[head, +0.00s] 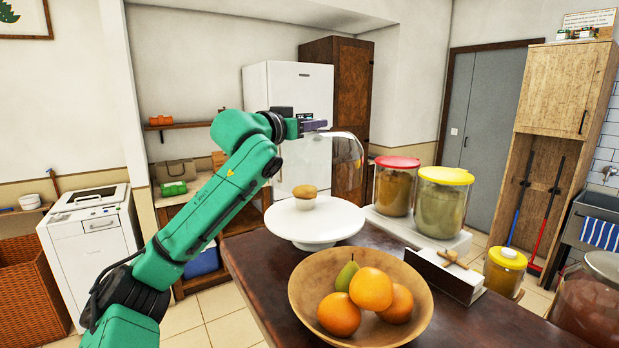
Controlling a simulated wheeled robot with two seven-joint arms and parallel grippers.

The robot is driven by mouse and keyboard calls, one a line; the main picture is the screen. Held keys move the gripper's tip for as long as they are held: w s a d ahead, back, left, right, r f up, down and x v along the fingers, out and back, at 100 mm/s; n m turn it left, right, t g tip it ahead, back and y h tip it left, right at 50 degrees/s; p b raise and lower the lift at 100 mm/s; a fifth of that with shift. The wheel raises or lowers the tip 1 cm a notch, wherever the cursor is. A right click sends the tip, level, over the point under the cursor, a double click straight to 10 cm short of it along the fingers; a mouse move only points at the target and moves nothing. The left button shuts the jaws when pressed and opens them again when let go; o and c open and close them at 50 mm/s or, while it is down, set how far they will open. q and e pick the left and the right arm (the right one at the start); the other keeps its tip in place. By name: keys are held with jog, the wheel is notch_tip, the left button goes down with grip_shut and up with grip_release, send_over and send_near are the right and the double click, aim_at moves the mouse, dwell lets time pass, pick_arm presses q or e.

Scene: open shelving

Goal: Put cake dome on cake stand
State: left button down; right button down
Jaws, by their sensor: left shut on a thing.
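A white cake stand (315,225) stands on the dark wooden table, with a small brown muffin-like cake (305,197) on its plate. The clear glass cake dome (347,158) is in the air above the right and back part of the stand, and its outline is faint. My left gripper (318,125) is at the top of the dome and shut on it. The grip point itself is small and hard to make out. The dome looks apart from the plate. My right gripper is out of view.
A wooden bowl (405,325) of oranges and a pear stands in front of the stand. Jars with a red lid (397,162) and a yellow lid (446,176) stand on a white base to the right.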

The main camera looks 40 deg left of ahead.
pick_arm(q)
notch_tip(320, 180, down, 9)
jog(key=b, duration=0.5)
jog(key=shift+d+f, duration=0.15)
jog(key=shift+f, duration=0.05)
jog(key=shift+c, duration=2.3)
grip_release()
jog(key=shift+s, duration=0.1)
